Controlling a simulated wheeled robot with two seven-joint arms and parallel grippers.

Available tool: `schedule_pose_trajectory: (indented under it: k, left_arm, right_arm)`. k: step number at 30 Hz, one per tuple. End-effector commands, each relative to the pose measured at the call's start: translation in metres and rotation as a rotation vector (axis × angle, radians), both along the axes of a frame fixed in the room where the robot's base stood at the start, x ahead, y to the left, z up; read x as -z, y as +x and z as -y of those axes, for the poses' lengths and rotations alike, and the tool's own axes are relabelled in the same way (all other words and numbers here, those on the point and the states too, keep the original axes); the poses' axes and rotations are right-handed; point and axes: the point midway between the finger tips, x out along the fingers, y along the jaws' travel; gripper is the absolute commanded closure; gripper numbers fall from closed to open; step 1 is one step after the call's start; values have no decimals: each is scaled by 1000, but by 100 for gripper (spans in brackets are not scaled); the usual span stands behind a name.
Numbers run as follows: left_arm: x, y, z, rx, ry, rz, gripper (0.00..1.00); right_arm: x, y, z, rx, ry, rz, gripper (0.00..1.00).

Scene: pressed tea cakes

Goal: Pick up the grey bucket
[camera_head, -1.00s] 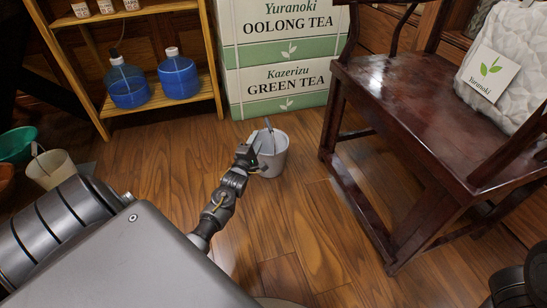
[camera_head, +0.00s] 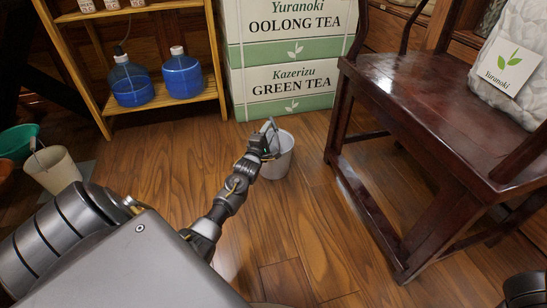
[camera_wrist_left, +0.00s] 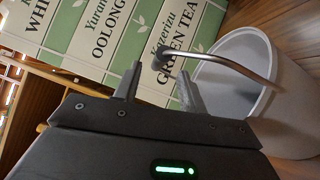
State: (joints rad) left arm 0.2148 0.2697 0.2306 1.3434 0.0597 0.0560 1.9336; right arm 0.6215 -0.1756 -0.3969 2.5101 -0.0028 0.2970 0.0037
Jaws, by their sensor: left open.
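The grey bucket (camera_head: 279,158) stands upright on the wooden floor in front of the stacked tea boxes. In the left wrist view the bucket (camera_wrist_left: 296,115) fills the right side, and its metal handle (camera_wrist_left: 225,62) arches up to the left. My left gripper (camera_head: 268,138) is at the bucket's upper left rim. In the left wrist view its fingers (camera_wrist_left: 158,88) are open, and the handle's end passes near and between the fingertips; I cannot tell if they touch. My right gripper is not in view.
A dark wooden chair (camera_head: 400,95) with a white cushion (camera_head: 512,70) stands at right. A wooden shelf (camera_head: 150,104) with two blue water jugs is at left. Tea boxes (camera_head: 290,70) stand behind. A cream bucket (camera_head: 52,168) and green basin (camera_head: 18,140) are at far left.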

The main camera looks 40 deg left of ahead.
Motion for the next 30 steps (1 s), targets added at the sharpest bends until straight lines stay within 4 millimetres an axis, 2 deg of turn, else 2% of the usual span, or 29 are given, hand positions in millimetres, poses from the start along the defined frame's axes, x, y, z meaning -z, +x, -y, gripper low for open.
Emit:
schedule_pose_trajectory:
  k: [3,9,13,20,30]
  left_arm:
    - [3,14,-4,0,4,4,59]
    - [-3,37,-11,-1,3,3,59]
    - [-6,44,-14,-1,1,1,59]
    - [-8,45,-14,0,2,2,59]
    - [-8,45,-14,0,2,2,100]
  right_arm:
    - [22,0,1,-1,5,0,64]
    - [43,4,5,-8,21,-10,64]
    - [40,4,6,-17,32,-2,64]
    - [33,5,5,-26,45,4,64]
    - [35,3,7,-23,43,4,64]
